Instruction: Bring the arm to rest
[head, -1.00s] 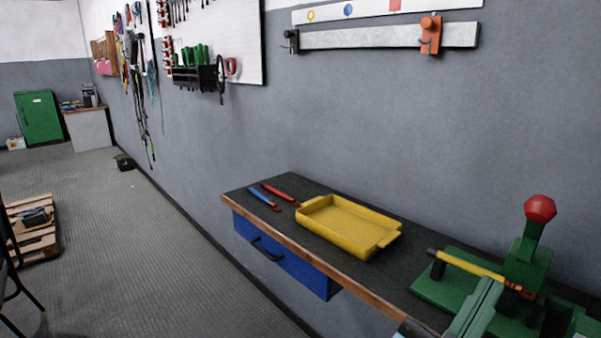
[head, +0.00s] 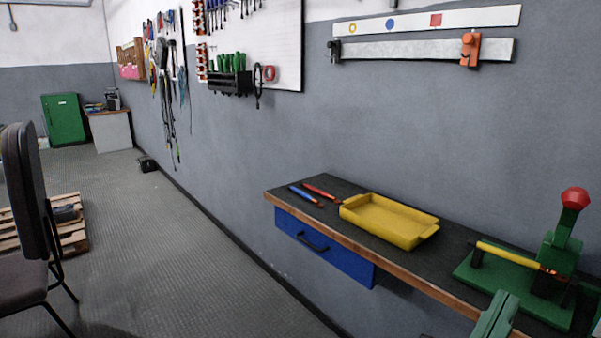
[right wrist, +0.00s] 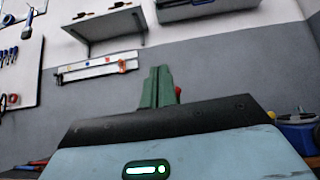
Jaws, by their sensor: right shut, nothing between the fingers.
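My right gripper (head: 503,299) shows at the lower right of the head view as two green fingers, shut together with nothing between them. It is in front of the workbench (head: 440,285), near the green fixture (head: 510,292) and apart from the yellow tray. In the right wrist view the shut green fingers (right wrist: 157,86) point away toward the grey and white wall, above my gripper's black and pale blue body. The rest of the right arm is mostly out of the head view. My left gripper is in neither view.
On the bench are the yellow tray (head: 390,220), a blue-handled tool (head: 304,195), a red-handled tool (head: 320,192), and the fixture with its red knob (head: 575,198). A dark chair (head: 32,190) and a pallet (head: 72,237) stand left. The floor between is clear.

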